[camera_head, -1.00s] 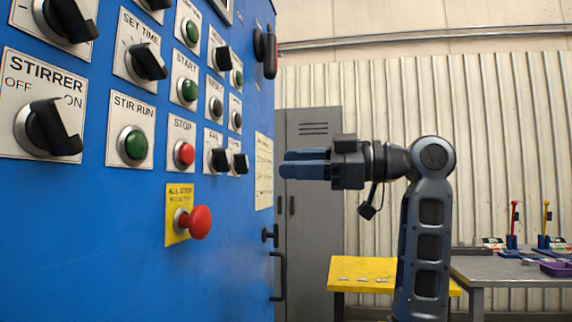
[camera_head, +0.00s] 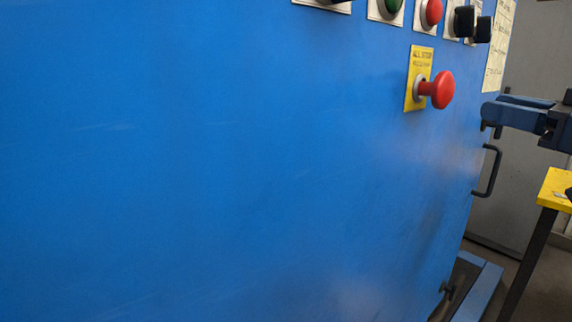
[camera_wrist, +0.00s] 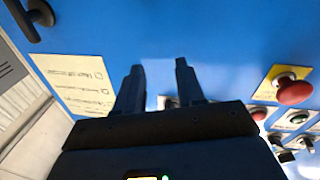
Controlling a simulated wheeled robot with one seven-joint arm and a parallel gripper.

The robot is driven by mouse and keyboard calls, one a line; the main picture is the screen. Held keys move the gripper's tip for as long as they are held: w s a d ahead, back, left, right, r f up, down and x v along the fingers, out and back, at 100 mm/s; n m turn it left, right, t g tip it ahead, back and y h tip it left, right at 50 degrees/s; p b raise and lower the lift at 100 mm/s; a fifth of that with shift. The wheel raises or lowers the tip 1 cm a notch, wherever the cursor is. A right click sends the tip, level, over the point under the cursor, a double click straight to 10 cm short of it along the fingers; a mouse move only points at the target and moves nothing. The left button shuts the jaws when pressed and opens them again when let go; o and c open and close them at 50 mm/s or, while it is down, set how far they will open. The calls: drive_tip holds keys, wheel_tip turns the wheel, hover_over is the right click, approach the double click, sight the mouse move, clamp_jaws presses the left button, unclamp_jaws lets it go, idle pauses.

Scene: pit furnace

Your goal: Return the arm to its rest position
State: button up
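My gripper (camera_head: 495,104) shows at the right edge of the head view, its blue fingers pointing left beside the blue furnace cabinet (camera_head: 230,190). Most of my arm is outside that view. In the wrist view my gripper (camera_wrist: 159,68) has two dark fingers standing apart with nothing between them. Blue cabinet face shows beyond the fingertips. The gripper holds nothing that I can see. I cannot tell how far the fingertips are from the cabinet.
A red mushroom button (camera_head: 441,90) sticks out from the cabinet on a yellow plate. Knobs and buttons line the top. A black handle (camera_head: 488,170) is below my gripper. A yellow table (camera_head: 556,188) stands at right. A paper notice (camera_wrist: 78,85) is near the fingers.

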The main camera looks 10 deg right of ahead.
drive_tip(key=a+f+m+h, duration=0.1)
drive_tip(key=f+m, duration=0.1)
drive_tip(key=f, duration=0.3)
drive_tip(key=a+f+m+h+p, duration=0.1)
drive_tip(key=f+m, duration=0.1)
drive_tip(key=f, duration=0.2)
drive_tip(key=a+f+m+h, duration=0.1)
drive_tip(key=a+f+h, duration=0.1)
drive_tip(key=f, duration=0.3)
drive_tip(key=shift+s+a+f+m+p, duration=0.1)
drive_tip(key=shift+s+f+m+p, duration=0.1)
drive_tip(key=shift+f+m+p, duration=0.15)
drive_tip(key=s+a+f+m+g+h+p, duration=0.1)
drive_tip(key=s+a+f+m+h, duration=0.1)
drive_tip(key=s+a+f, duration=0.35)
drive_tip(key=s+a+f+m+g+h+p, duration=0.1)
drive_tip(key=s+a+f+h, duration=0.1)
drive_tip(key=s+f, duration=0.65)
drive_tip(key=s+a+r+n+y+p, duration=0.1)
drive_tip(key=s+a, duration=0.3)
drive_tip(key=s, duration=0.7)
drive_tip(key=s+a+r+n+g+p, duration=0.1)
drive_tip(key=s+a, duration=0.3)
drive_tip(key=s, duration=0.8)
drive_tip(key=shift+r+n+y+p, duration=0.15)
drive_tip(key=shift+n+y+p, duration=0.3)
drive_tip(key=shift+p, duration=0.2)
drive_tip(key=shift+o, duration=0.3)
